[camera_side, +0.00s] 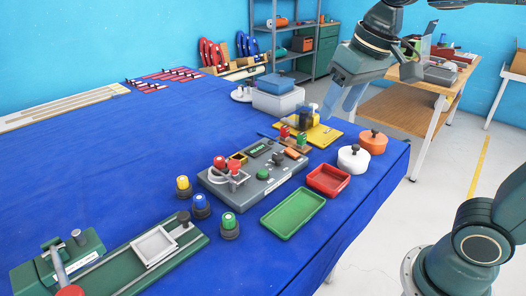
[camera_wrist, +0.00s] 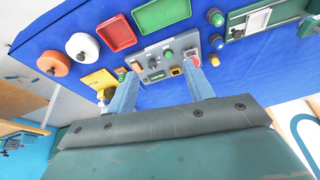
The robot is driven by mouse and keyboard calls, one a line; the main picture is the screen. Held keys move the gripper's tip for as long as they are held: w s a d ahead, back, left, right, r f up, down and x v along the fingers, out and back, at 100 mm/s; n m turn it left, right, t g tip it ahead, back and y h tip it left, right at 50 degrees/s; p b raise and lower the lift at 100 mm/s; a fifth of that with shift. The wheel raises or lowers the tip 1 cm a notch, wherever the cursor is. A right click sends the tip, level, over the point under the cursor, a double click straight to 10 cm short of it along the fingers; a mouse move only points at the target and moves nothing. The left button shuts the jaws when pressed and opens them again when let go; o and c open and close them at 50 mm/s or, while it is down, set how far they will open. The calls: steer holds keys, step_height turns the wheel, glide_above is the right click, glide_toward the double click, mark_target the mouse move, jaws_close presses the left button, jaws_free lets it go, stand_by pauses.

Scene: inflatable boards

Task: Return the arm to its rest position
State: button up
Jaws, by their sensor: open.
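My gripper (camera_side: 342,98) hangs above the back right part of the blue table, over the yellow block area, with nothing between its fingers. In the wrist view its two pale blue fingers (camera_wrist: 158,92) stand wide apart, and the grey control box shows between and beyond them. My arm reaches in from the upper right in the side view. The control box (camera_side: 215,184) sits on the blue table (camera_side: 130,150), with red and green knobs and a small display on it. My gripper is clear of it.
A green tray (camera_side: 293,213), a red tray (camera_side: 328,180), a white pot (camera_side: 353,159) and an orange pot (camera_side: 373,142) stand near the table's right edge. Several coloured-top knobs (camera_side: 201,207) and a green fixture (camera_side: 120,258) are at the front. The table's left middle is clear.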

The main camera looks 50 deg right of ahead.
steer(key=s+d+f+n+t, duration=0.1)
steer(key=s+f, duration=0.5)
steer(key=s, duration=0.4)
steer(key=shift+s+d+n+t, duration=0.2)
steer(key=shift+d+n+t, duration=0.1)
steer(key=shift+d+t, duration=0.1)
